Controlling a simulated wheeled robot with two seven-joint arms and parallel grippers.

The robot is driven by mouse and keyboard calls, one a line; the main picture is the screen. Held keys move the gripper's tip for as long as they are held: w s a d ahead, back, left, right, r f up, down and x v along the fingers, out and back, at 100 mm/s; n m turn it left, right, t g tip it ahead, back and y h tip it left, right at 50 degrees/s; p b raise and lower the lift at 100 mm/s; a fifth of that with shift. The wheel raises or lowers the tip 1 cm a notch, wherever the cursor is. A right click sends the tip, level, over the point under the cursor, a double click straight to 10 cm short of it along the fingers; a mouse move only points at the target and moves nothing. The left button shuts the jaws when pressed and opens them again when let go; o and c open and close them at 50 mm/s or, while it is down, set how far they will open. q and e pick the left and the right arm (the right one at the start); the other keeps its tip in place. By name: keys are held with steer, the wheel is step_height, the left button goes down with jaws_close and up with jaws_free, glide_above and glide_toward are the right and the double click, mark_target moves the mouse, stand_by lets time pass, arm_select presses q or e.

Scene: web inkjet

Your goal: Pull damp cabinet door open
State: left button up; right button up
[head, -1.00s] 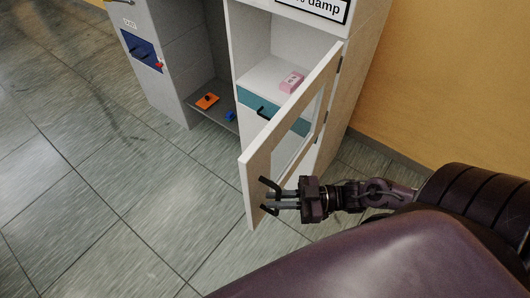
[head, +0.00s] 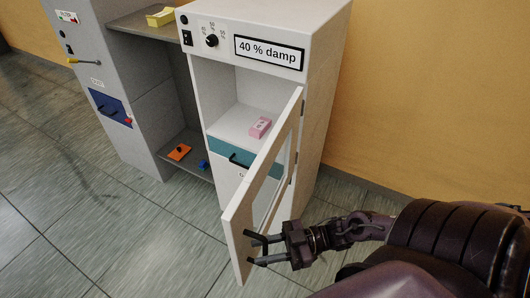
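The damp cabinet (head: 318,90) is a white cabinet with a "40 % damp" label (head: 269,52) on its top front. Its door (head: 240,222) has a window and stands swung well open, hinged on the right. My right gripper (head: 257,248) is at the lower outer face of the door, near its free edge. Its fingers are apart, and a dark handle (head: 256,237) shows beside them; I cannot tell whether they touch it. Inside the cabinet are a pink box (head: 260,127) on a shelf and a teal drawer (head: 231,152). My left gripper is out of view.
A grey cabinet (head: 128,60) with a blue panel (head: 110,108) stands to the left. Between them, shelves hold a yellow block (head: 160,17), an orange item (head: 179,152) and a small blue item (head: 202,164). The tiled floor in front is clear. A yellow wall is behind.

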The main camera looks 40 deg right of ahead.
steer(key=shift+d, duration=0.1)
steer(key=v, duration=0.7)
steer(key=shift+s+d+b, duration=0.15)
steer(key=shift+d+b, duration=0.15)
